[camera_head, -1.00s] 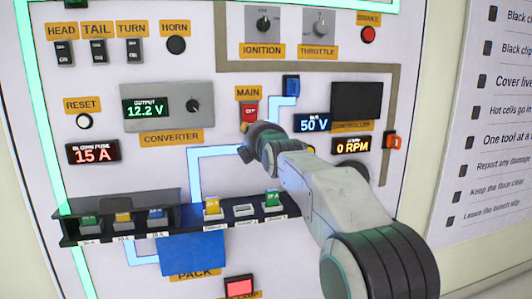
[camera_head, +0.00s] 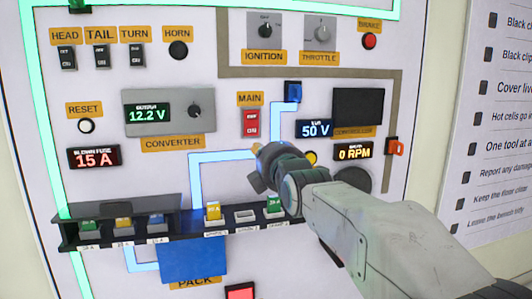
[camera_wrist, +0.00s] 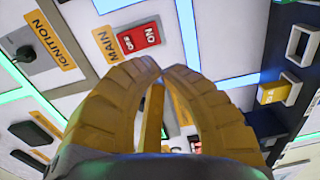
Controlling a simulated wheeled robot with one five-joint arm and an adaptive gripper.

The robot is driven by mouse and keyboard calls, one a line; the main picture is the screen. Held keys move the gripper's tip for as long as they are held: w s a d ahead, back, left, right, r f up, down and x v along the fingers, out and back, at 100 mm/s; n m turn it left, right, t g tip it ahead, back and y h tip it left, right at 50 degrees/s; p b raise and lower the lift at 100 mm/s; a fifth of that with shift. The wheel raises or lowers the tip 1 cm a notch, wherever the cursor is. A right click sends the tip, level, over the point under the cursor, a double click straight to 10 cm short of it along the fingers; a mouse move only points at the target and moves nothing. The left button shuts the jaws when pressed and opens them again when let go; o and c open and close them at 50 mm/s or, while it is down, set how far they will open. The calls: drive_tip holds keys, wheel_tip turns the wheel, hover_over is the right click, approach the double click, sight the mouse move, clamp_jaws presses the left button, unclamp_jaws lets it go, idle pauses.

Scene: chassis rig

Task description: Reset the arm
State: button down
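My gripper (camera_head: 258,152) hangs in front of the panel, just below the red MAIN switch (camera_head: 251,124), and looks apart from it. In the wrist view its two yellow fingers (camera_wrist: 163,68) come together at the tips with nothing visible held between them. The MAIN switch, marked ON and OFF, also shows in the wrist view (camera_wrist: 138,38), beyond the fingertips. My arm reaches in from the lower right and covers part of the panel's lower right.
The fuse rack (camera_head: 150,232) juts out at the lower left, holding several coloured fuses. Above it are the converter (camera_head: 170,108) and the RESET button (camera_head: 86,126).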

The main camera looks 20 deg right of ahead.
drive_tip(key=shift+s, duration=0.1)
idle(0.3)
drive_tip(key=s+f+m+g+p, duration=0.2)
drive_tip(key=s+m+g+p, duration=0.5)
drive_tip(key=s+p, duration=0.6)
drive_tip(key=s+f+m+g+p, duration=0.2)
drive_tip(key=s+m+g+p, duration=0.5)
drive_tip(key=s, duration=1.5)
drive_tip(key=m+p, duration=0.4)
drive_tip(key=p, duration=0.3)
drive_tip(key=shift+s, duration=0.25)
drive_tip(key=shift+f, duration=0.1)
drive_tip(key=c, duration=1.9)
unclamp_jaws()
clamp_jaws()
